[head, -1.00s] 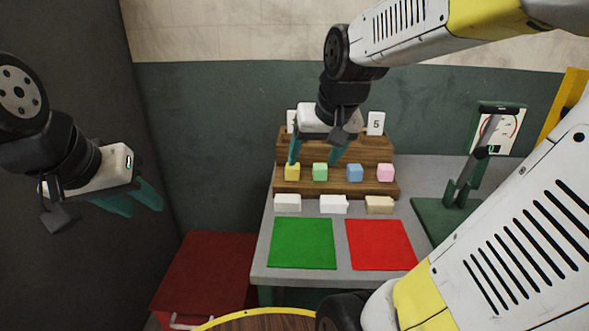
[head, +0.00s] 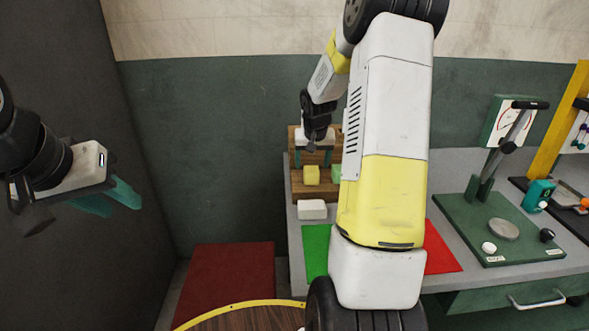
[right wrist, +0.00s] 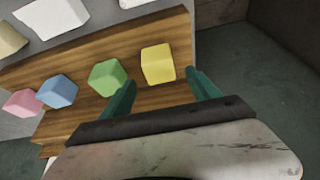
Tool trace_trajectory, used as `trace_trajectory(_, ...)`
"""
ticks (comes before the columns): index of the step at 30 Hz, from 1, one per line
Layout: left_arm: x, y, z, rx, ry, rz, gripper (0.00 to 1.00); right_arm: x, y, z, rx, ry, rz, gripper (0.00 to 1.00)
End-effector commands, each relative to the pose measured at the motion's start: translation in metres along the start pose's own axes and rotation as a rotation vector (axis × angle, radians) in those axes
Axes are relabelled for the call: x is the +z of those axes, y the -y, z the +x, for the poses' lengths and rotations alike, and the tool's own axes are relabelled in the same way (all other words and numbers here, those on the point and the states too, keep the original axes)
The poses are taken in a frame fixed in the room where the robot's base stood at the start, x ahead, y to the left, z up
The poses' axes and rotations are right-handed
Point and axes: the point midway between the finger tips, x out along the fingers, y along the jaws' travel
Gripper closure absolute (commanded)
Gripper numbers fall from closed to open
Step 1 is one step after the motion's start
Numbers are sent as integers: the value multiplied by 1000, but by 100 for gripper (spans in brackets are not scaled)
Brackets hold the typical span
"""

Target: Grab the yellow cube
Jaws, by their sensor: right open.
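The yellow cube (head: 311,175) sits on the lower step of the wooden stepped rack (head: 328,193), at its left end in the head view. My right gripper (head: 312,157) is open, just behind and above the cube. In the right wrist view the yellow cube (right wrist: 157,63) lies just ahead of the gap between the open fingers (right wrist: 160,82), and nothing is held. My left gripper (head: 118,200) is open and empty at the far left, away from the rack.
A green cube (head: 336,173) stands beside the yellow one; blue (right wrist: 58,91) and pink (right wrist: 22,103) cubes follow along the step. A white block (head: 312,209) lies in front. My right arm hides the middle of the table.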

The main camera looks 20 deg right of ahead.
Motion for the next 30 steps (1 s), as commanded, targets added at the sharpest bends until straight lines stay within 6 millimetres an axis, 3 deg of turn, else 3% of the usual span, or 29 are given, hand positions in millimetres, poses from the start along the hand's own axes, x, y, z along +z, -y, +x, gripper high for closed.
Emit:
trace_trajectory(9, 0, 0, 0, 0, 0, 0, 64, 4, 0, 44, 0, 3, 0, 29)
trace_trajectory(18, 0, 0, 0, 0, 0, 0, 64, 3, 1, 47, 0, 0, 0, 31)
trace_trajectory(27, 0, 0, 0, 0, 0, 0, 64, 4, 1, 47, 0, 1, 0, 90)
trace_trajectory(30, 0, 0, 0, 0, 0, 0, 64, 3, 1, 47, 0, 0, 0, 94)
